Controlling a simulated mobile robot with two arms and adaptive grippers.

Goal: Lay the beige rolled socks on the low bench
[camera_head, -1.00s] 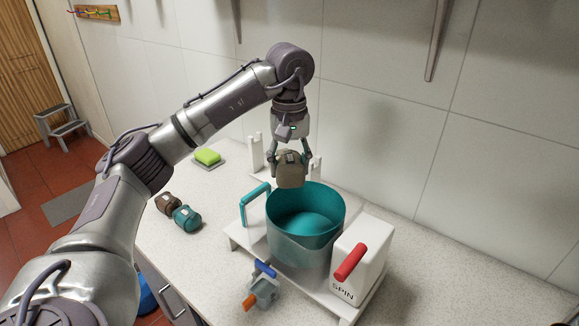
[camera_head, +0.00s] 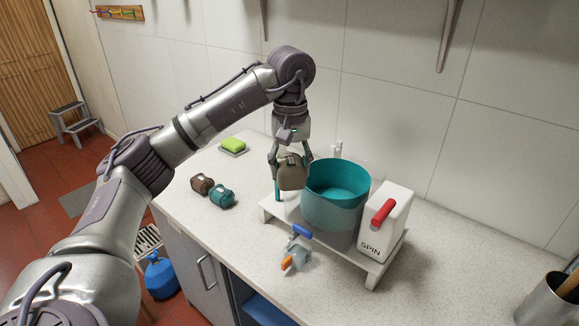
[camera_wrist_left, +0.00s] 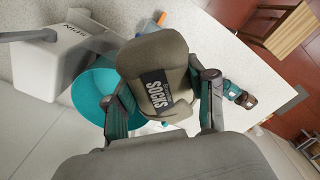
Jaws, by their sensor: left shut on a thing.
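The beige rolled socks (camera_head: 292,173), a brownish roll with a dark label reading "SOCKS", are held in my left gripper (camera_head: 290,165). They fill the middle of the left wrist view (camera_wrist_left: 160,70), pinched between both fingers (camera_wrist_left: 165,108). In the head view they hang upright just left of the teal tub (camera_head: 335,210), near its rim and overlapping its left edge. The tub stands on a low white stand (camera_head: 374,273) on the counter. I cannot tell whether this stand is the low bench; no other bench is clear. My right gripper is out of view.
A white "SPIN" box (camera_head: 388,225) with a red handle adjoins the tub. Brown (camera_head: 202,184) and teal (camera_head: 222,196) rolls and a green sponge (camera_head: 233,144) lie left. A grey step stool (camera_head: 75,124) stands on the floor.

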